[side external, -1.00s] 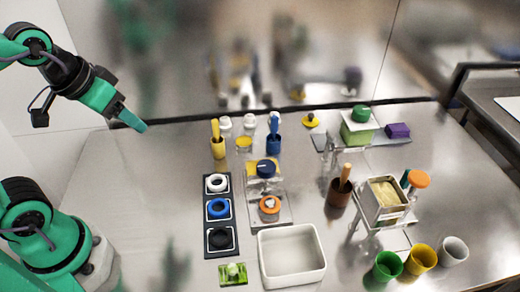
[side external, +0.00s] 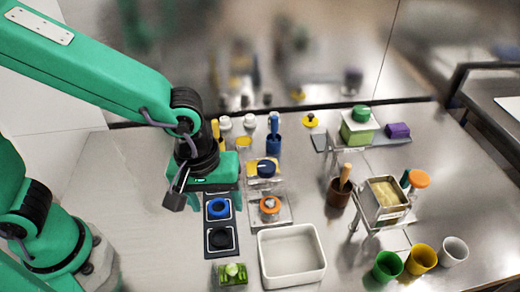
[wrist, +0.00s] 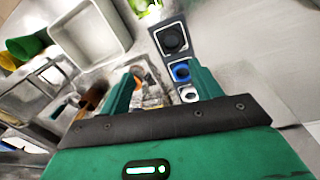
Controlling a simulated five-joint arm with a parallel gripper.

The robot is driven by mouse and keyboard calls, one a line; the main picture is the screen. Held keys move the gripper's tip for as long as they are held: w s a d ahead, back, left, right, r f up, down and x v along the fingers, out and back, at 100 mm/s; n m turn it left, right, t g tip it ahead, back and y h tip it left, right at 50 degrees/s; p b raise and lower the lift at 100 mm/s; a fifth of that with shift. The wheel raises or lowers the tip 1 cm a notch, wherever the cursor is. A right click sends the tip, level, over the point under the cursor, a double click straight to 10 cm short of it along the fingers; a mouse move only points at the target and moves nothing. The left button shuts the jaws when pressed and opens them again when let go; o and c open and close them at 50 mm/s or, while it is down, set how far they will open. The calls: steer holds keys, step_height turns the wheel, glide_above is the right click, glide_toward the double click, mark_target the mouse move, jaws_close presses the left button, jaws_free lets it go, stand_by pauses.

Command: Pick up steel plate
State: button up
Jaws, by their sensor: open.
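A shiny steel plate (side external: 284,216) lies flat in the middle of the bench, with an orange-topped piece (side external: 269,205) and a blue-topped piece (side external: 266,168) on or beside it. Another flat grey metal plate (side external: 393,139) lies at the back right under a green-lidded box; I cannot tell which one the task means. My gripper (side external: 213,197) is open and hangs left of the middle plate, over the upper end of the dark ring strip. In the wrist view my gripper (wrist: 164,90) has its fingers apart with nothing held between them; the shiny area there is partly hidden.
The dark strip (side external: 235,240) holds blue and black rings; its white ring shows in the wrist view (wrist: 188,94). A white bin (side external: 291,279) stands in front. Several cups, a wire stand (side external: 365,222) and a brown pot (side external: 338,194) stand right. The bench's left is clear.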

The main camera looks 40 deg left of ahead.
steer(key=n+g, duration=0.1)
steer(key=n, duration=0.1)
glide_above(232, 268)
steer(key=shift+y, duration=0.4)
step_height(232, 268, down, 6)
steer(key=shift+r, duration=0.2)
steer(key=shift+f, duration=1.3)
steer(key=shift+s+f, duration=0.1)
steer(key=shift+f, duration=2.45)
steer(key=c, duration=0.8)
